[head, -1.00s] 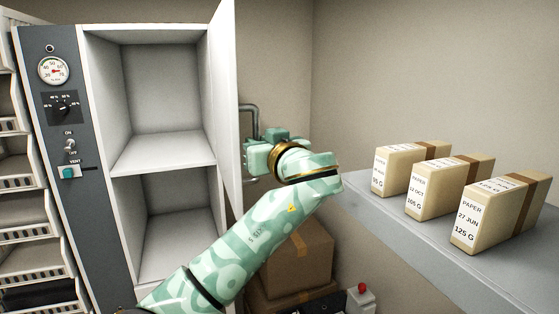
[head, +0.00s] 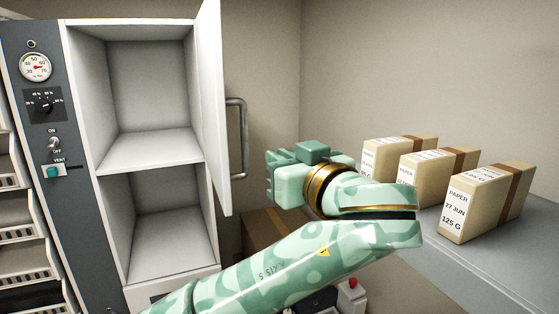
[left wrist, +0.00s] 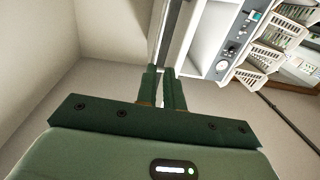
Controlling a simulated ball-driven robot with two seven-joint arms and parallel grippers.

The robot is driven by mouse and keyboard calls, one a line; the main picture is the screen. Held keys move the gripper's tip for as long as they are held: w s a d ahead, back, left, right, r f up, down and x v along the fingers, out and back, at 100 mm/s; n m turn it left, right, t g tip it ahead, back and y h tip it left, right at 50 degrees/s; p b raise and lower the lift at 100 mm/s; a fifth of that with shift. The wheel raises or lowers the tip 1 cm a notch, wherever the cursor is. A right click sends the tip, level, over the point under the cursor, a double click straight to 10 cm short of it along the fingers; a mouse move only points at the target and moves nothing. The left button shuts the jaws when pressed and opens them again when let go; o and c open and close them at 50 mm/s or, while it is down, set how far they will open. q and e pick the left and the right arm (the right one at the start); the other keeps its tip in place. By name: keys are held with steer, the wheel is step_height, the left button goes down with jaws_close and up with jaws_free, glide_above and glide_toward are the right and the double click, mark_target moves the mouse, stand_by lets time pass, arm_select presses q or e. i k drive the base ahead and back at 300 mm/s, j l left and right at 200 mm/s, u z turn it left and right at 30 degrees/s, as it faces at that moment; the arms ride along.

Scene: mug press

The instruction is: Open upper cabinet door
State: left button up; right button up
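The upper cabinet door (head: 212,110) is white and stands wide open at the right side of the white cabinet (head: 150,146), seen nearly edge-on in the head view. Its grey bar handle (head: 243,140) is on the door's right-hand face. My left gripper (head: 270,178) is right of the handle and apart from it. In the left wrist view its dark green fingers (left wrist: 161,78) are close together, with only a narrow gap and nothing held between them. The door's edge and handle region lie beyond the fingertips there. My right gripper is in neither view.
Wrapped paper blocks (head: 475,205) stand on a grey shelf (head: 500,255) at right, close behind my left wrist. A cardboard box (head: 262,235) is below the handle. A control panel (head: 42,110) and racks (head: 25,245) are at left. The cabinet's two compartments look empty.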

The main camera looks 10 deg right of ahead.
mark_target(208, 22)
steer(key=k+j, duration=0.15)
steer(key=k, duration=0.35)
steer(key=k+j, duration=0.2)
steer(key=k, duration=0.25)
